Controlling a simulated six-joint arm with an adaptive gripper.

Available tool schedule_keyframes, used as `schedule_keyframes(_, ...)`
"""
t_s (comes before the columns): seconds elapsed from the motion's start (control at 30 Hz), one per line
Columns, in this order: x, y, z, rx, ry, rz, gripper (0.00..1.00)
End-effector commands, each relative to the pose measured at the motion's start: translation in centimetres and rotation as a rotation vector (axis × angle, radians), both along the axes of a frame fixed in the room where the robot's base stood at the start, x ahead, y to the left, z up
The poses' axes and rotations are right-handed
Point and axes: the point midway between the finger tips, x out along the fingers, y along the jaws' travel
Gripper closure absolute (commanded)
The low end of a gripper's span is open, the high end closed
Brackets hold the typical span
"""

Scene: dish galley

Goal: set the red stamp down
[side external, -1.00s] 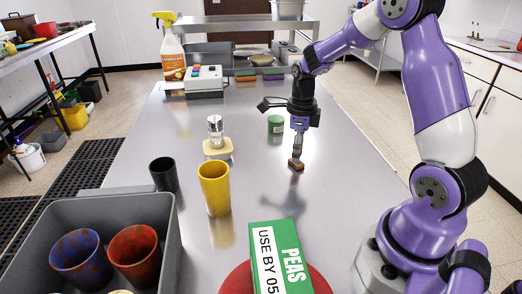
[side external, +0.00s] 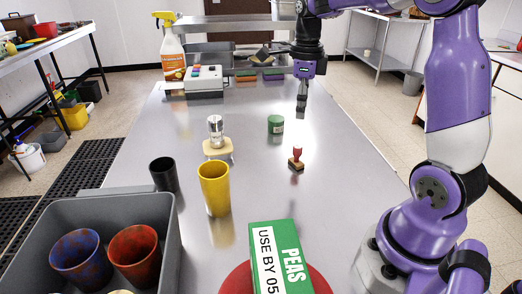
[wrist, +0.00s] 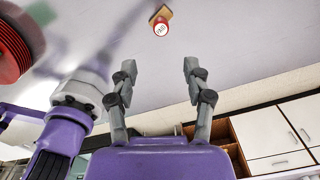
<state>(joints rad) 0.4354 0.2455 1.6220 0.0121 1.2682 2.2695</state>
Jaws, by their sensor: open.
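The red stamp (side external: 297,158) stands upright on the steel table (side external: 262,190), its red handle up and its wooden base down. It also shows near the top of the wrist view (wrist: 161,25), where the round end of its handle faces the camera. My gripper (side external: 302,104) is above the table and beyond the stamp in the side view, apart from it. In the wrist view, the two fingers of my gripper (wrist: 157,72) are spread with nothing between them.
A PEAS box (side external: 280,258) and a grey bin (side external: 172,215) with cups are nearer. The table right of the stamp is clear.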

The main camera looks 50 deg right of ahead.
Motion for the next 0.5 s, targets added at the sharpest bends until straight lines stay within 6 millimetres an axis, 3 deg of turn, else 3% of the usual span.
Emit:
schedule_keyframes(0.07,-0.2,0.9,0.8,-0.011,-0.020,0.112,0.43)
schedule_keyframes(0.17,-1.0,3.0,2.0,-0.046,-0.068,0.423,0.43)
schedule_keyframes(0.33,-3.7,7.9,3.4,-0.187,-0.158,1.230,0.43)
schedule_keyframes(0.5,-6.8,11.5,3.3,-0.402,-0.188,1.992,0.43)
